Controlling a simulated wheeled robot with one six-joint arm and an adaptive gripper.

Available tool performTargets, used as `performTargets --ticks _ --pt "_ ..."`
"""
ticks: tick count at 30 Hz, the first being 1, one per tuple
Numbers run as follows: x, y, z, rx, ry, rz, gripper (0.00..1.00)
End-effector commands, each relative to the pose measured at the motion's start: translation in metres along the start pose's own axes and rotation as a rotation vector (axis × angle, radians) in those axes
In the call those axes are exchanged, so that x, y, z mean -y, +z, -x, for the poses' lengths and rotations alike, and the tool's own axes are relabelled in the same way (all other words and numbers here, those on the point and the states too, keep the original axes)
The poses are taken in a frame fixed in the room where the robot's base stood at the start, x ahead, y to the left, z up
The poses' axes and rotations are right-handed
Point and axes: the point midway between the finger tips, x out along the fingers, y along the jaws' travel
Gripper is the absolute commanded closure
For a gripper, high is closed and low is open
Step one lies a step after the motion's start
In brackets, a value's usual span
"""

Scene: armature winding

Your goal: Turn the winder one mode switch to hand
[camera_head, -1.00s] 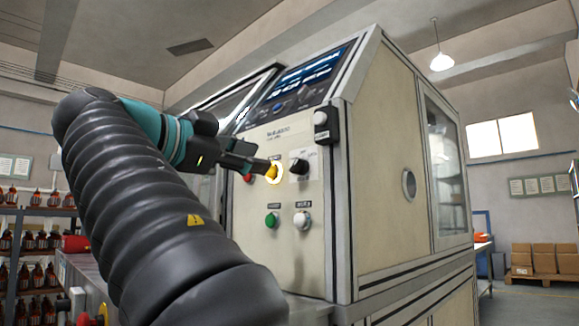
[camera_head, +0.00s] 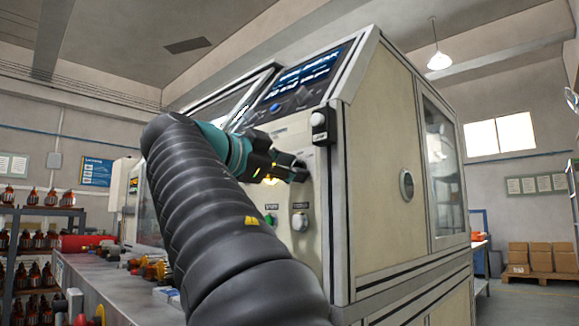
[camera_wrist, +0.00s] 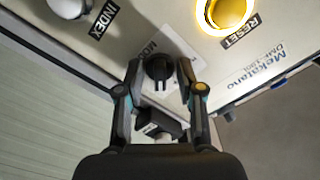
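The mode switch (camera_wrist: 158,68) is a black rotary knob on a pale label plate in the wrist view. The plate's lettering is mostly covered, so I cannot read the knob's setting. My gripper (camera_wrist: 159,76) has one finger on each side of the knob, with small gaps visible between the fingers and the knob. In the head view my gripper (camera_head: 301,170) is at the winder's front panel and hides the switch. The winder (camera_head: 376,190) is a large cream cabinet with a tilted screen on top.
A lit yellow RESET button (camera_wrist: 228,14) and a white INDEX button (camera_wrist: 68,6) sit close to the knob. A green button (camera_head: 268,219) is lower on the panel. A black box (camera_head: 320,125) sticks out at the panel's right edge, close to my gripper.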

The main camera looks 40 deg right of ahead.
Motion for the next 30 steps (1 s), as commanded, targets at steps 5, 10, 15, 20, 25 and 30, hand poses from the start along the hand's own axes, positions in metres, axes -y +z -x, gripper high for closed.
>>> performTargets --ticks 5,10,15,20,25,30 --pt "0.0001 0.0002 0.0001 0.0 0.0 0.0 0.62" --pt "0.0001 0.0001 0.0002 0.0 0.0 0.0 1.0" --pt "0.0001 0.0001 0.0002 0.0 0.0 0.005 1.0" --pt "0.0001 0.0 0.0002 0.0 0.0 0.035 1.0" --pt "0.0001 -0.0001 0.0002 0.0 0.0 0.119 1.0" --pt "0.0001 -0.0004 0.0002 0.0 0.0 0.253 1.0"
